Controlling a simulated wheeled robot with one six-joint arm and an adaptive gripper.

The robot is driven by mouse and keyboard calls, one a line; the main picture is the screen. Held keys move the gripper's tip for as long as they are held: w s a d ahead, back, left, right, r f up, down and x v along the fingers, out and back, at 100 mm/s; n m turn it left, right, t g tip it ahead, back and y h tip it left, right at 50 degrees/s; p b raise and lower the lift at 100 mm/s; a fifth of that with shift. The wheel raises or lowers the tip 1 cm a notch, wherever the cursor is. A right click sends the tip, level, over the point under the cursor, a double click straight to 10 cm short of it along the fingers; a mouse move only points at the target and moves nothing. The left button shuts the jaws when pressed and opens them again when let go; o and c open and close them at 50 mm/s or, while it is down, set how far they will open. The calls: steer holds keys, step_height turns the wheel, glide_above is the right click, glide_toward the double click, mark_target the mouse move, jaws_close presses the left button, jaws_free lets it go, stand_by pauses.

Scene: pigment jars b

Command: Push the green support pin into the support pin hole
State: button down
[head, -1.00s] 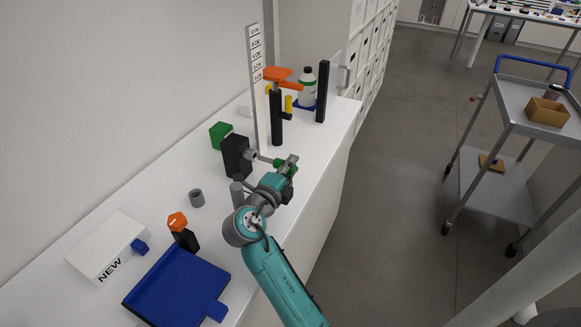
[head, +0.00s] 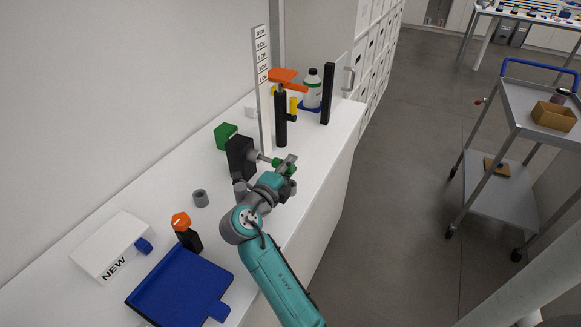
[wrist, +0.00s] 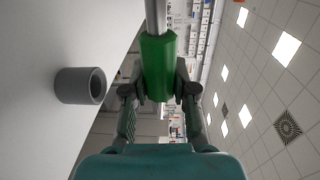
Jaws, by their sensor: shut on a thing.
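The green support pin has a green grip (wrist: 158,66) and a bare metal shaft. In the wrist view my gripper (wrist: 159,92) is shut on the green grip, and the shaft runs out of the top of the picture. In the head view the green grip (head: 291,169) shows at my gripper (head: 284,166). The shaft points left to the grey boss (head: 253,156) on the black block (head: 239,160), where the hole seems to be. The shaft appears to meet the boss; its tip and depth cannot be told.
A grey ring (head: 200,198) lies on the white bench. A black post with an orange top (head: 181,221) and a blue tray (head: 178,287) are nearer. A black stand (head: 281,120), height scale (head: 262,90) and bottle (head: 312,90) stand beyond. A trolley (head: 491,195) is right.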

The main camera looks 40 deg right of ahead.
steer(key=shift+s, duration=0.1)
steer(key=shift+s+d, duration=0.15)
steer(key=shift+s, duration=0.15)
stand_by(1.4)
steer(key=shift+w+a, duration=0.2)
steer(key=shift+w, duration=0.3)
steer(key=c, duration=0.8)
jaws_free()
steer(key=shift+c, duration=0.2)
